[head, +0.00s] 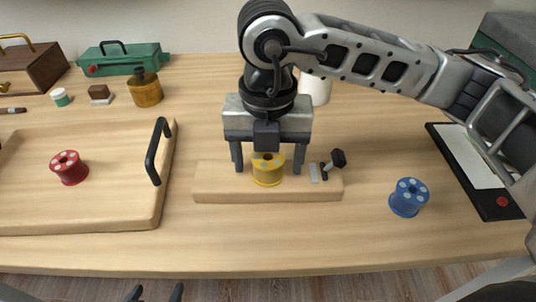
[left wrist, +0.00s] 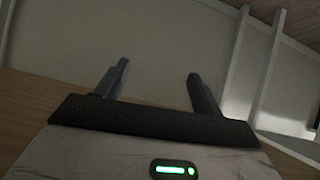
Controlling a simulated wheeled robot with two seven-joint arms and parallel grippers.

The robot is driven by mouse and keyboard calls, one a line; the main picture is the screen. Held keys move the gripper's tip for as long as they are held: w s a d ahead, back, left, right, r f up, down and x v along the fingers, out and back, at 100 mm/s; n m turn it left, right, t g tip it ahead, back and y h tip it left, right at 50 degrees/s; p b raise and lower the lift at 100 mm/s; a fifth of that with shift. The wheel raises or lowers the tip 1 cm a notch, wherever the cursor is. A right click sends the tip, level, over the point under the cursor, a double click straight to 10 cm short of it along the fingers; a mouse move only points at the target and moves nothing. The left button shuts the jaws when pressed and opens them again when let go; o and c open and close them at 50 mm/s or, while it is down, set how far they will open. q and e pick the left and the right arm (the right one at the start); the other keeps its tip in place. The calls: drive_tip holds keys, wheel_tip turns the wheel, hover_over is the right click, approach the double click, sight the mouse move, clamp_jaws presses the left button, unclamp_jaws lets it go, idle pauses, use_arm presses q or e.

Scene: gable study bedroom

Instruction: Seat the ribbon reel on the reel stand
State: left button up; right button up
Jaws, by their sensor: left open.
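The reel stand (head: 220,183) is a low light-wood block at the middle of the table in the head view. A yellow reel (head: 268,176) is upright on it; its underside, and any peg in it, is hidden. My right gripper (head: 269,166) points down over the stand, its fingers spread on either side of the yellow reel with gaps between. A red reel (head: 69,168) stands on the wooden tray at left, and a blue reel (head: 408,197) stands on the table at right. My left gripper (head: 156,293) is open and empty at the bottom edge; its fingers (left wrist: 158,85) also show in the left wrist view.
A black toggle (head: 335,160) and a small grey plate (head: 313,173) are at the stand's right end. The wooden tray (head: 110,220) has a black handle (head: 153,152). A black-framed pad (head: 470,160) lies right. A white cylinder (head: 316,88) and brass pot (head: 145,91) stand behind.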

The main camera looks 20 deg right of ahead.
use_arm(q)
drive_tip(key=shift+s+f+g, duration=0.3)
drive_tip(key=shift+s+f, duration=0.05)
use_arm(e)
drive_tip(key=shift+r, duration=0.9)
use_arm(q)
drive_tip(key=shift+n+t+h, duration=0.3)
drive_tip(key=shift+t, duration=0.1)
drive_tip(key=r, duration=0.3)
drive_tip(key=r+p, duration=0.1)
drive_tip(key=shift+w+d+r, duration=0.3)
drive_tip(key=shift+w+d, duration=0.05)
drive_tip(key=shift+w, duration=0.05)
use_arm(e)
wheel_tip(320, 180, up, 14)
drive_tip(key=shift+r, duration=0.1)
